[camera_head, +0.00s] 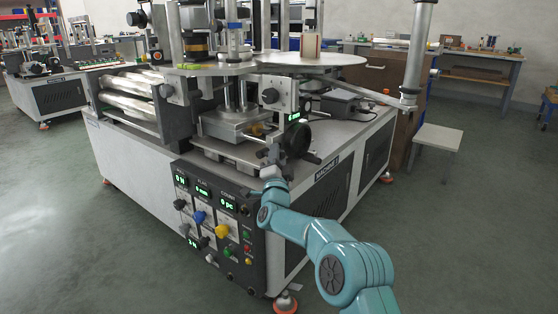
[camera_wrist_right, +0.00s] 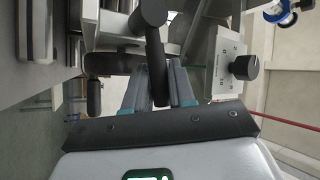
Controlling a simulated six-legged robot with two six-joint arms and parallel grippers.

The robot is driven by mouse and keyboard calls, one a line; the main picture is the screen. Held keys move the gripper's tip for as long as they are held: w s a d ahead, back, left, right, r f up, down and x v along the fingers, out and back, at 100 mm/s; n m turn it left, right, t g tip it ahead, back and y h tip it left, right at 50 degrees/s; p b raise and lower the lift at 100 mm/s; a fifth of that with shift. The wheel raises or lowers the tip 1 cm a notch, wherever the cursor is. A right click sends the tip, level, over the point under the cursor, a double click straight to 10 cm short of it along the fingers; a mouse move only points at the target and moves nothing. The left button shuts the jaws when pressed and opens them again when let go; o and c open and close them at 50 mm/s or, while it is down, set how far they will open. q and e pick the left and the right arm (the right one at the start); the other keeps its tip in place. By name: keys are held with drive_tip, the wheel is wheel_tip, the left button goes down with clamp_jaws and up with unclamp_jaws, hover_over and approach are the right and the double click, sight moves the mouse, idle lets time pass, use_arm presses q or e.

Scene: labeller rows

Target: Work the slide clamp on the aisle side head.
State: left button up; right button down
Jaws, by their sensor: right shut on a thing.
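The labelling head on the near corner of the machine has a metal slide block (camera_head: 234,124), a black handwheel (camera_head: 294,138) and a small green readout (camera_head: 293,116). My right gripper (camera_head: 272,168) is at the front of this head, just below the handwheel. In the right wrist view my right gripper (camera_wrist_right: 157,92) is shut on a dark clamp lever (camera_wrist_right: 155,55), which runs up from between the two fingers. In the head view the lever's grip is too small and partly hidden to make out. My left gripper is in neither view.
A control panel (camera_head: 212,222) with readouts and coloured knobs lies just left of my right forearm. A round plate (camera_head: 312,60) and a grey post arm (camera_head: 416,60) stand above. In the wrist view a scaled plate with a black knob (camera_wrist_right: 243,67) sits close right of the fingers.

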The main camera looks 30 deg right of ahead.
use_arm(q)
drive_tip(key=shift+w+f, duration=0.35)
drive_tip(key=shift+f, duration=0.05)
use_arm(e)
drive_tip(key=shift+f+m+h, duration=0.2)
drive_tip(key=shift+m+h, duration=0.3)
drive_tip(key=shift+m, duration=0.15)
drive_tip(key=shift+f+m+h, duration=0.15)
drive_tip(key=shift+m+h, duration=0.35)
drive_tip(key=shift+m, duration=0.15)
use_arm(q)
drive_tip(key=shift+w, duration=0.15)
use_arm(e)
drive_tip(key=shift+d, duration=0.1)
drive_tip(key=c, duration=1)
unclamp_jaws()
drive_tip(key=shift+f, duration=0.15)
drive_tip(key=shift+c, duration=0.2)
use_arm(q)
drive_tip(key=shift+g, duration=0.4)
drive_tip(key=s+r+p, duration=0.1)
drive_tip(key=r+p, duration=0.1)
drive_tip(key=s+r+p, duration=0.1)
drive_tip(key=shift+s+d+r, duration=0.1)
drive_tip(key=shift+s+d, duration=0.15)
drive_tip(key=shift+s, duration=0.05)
use_arm(e)
drive_tip(key=v, duration=1.6)
drive_tip(key=shift+f, duration=0.15)
